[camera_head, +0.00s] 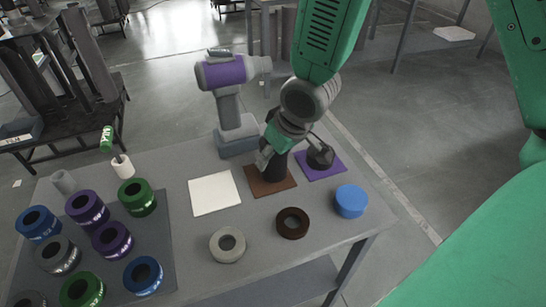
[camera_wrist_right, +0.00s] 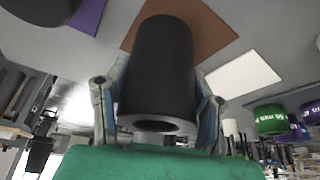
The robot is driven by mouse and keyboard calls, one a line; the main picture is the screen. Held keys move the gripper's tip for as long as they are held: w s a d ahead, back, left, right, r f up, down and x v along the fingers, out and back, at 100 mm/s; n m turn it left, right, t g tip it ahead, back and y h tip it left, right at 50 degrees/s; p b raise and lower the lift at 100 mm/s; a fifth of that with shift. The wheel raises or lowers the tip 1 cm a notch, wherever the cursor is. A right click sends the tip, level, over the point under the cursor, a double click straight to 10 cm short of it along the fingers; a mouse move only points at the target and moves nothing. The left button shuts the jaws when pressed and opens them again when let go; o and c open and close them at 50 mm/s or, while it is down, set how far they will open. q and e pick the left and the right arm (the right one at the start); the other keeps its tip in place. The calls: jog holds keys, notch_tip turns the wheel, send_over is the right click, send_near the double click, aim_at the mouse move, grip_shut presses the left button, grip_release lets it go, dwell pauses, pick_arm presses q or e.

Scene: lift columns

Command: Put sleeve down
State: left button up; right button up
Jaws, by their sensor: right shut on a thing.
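My right gripper (camera_head: 277,147) comes down from the top of the head view and is shut on a black sleeve (camera_head: 275,172). In the right wrist view the fingers (camera_wrist_right: 160,78) press on both sides of the black sleeve (camera_wrist_right: 163,60). The sleeve is upright over the brown square mat (camera_head: 259,188), which also shows behind it in the wrist view (camera_wrist_right: 213,32). I cannot tell whether its lower end touches the mat. My left gripper is not in view.
A dark part (camera_head: 320,157) stands on a purple mat (camera_head: 334,170) close by. A white mat (camera_head: 214,193) is empty. A grey ring (camera_head: 215,250), brown ring (camera_head: 280,231) and blue cap (camera_head: 351,202) lie in front. Several coloured rings stand left. A purple-grey drill (camera_head: 226,73) stands behind.

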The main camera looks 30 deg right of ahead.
jog(key=shift+a, duration=0.1)
jog(key=shift+c, duration=0.6)
jog(key=shift+w+a+r, duration=0.1)
jog(key=shift+a, duration=1.05)
jog(key=o, duration=1.4)
jog(key=shift+d+f, duration=0.2)
jog(key=shift+d, duration=0.3)
jog(key=shift+d+f, duration=0.15)
jog(key=shift+d, duration=0.3)
jog(key=shift+a+r, duration=0.2)
jog(key=shift+a, duration=0.4)
jog(key=shift+a+r, duration=0.1)
jog(key=shift+r, duration=0.2)
pick_arm(q)
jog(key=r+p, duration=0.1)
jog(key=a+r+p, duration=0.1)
jog(key=p, duration=0.1)
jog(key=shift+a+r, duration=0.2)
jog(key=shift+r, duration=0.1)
pick_arm(e)
jog(key=v, duration=1.2)
jog(key=shift+f, duration=0.1)
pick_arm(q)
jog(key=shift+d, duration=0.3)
pick_arm(e)
jog(key=shift+d+f, duration=0.1)
jog(key=shift+d, duration=0.35)
